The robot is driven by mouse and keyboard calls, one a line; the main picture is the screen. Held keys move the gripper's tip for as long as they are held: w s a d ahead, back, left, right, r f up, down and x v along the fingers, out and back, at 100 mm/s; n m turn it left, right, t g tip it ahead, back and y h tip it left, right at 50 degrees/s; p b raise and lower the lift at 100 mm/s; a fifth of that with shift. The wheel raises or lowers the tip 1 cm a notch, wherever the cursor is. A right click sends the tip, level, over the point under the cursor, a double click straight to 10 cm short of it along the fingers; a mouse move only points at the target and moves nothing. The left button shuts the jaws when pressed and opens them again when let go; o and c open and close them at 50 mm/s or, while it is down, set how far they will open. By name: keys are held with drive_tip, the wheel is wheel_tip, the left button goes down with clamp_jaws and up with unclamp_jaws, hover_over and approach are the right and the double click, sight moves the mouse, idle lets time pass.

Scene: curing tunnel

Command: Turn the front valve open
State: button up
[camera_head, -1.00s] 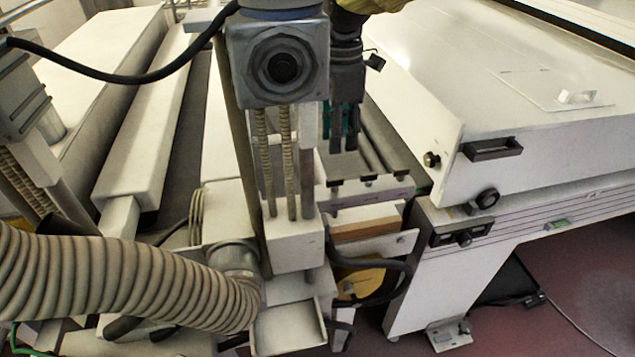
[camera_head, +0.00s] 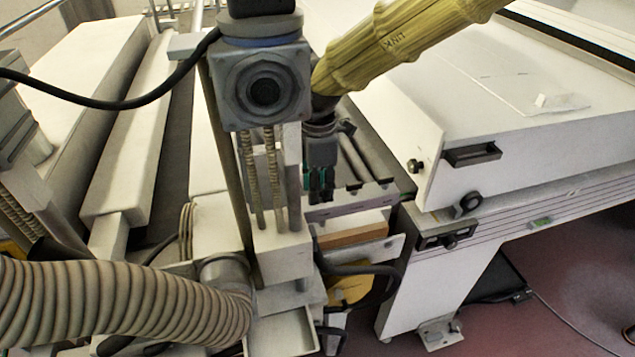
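My gripper (camera_head: 320,190) hangs from my yellow-sleeved arm (camera_head: 400,40), fingers down, just right of a white upright post. It is above the rollers' near end and appears to hold nothing. Its dark fingers are small and partly merged, so their opening is unclear. I cannot tell for sure which part is the front valve. A round dark knob in a grey square housing (camera_head: 262,90) faces me on the post. Another black knob (camera_head: 470,203) sits on the white machine's front corner at right, well apart from my gripper.
A ribbed hose (camera_head: 120,305) crosses the lower left. A black cable (camera_head: 110,103) runs to the post. The white hood (camera_head: 540,130) with a black handle (camera_head: 472,155) fills the right.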

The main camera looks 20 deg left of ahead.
drive_tip(key=shift+f, duration=0.1)
clamp_jaws()
idle(0.4)
drive_tip(key=shift+r+n+p, duration=0.2)
drive_tip(key=shift+n+p, duration=0.6)
drive_tip(key=shift+n, duration=0.3)
drive_tip(key=n+p, duration=0.3)
drive_tip(key=n, duration=0.1)
drive_tip(key=shift+s+d, duration=0.1)
drive_tip(key=shift+d, duration=0.05)
drive_tip(key=n+p, duration=0.2)
drive_tip(key=n, duration=0.1)
drive_tip(key=n+p, duration=0.3)
drive_tip(key=shift+d+n+p, duration=0.2)
drive_tip(key=shift+n+p, duration=0.15)
drive_tip(key=shift+n, duration=0.05)
drive_tip(key=shift+d+f+n+p, duration=0.1)
drive_tip(key=shift+n+p, duration=1.85)
drive_tip(key=shift+n, duration=0.55)
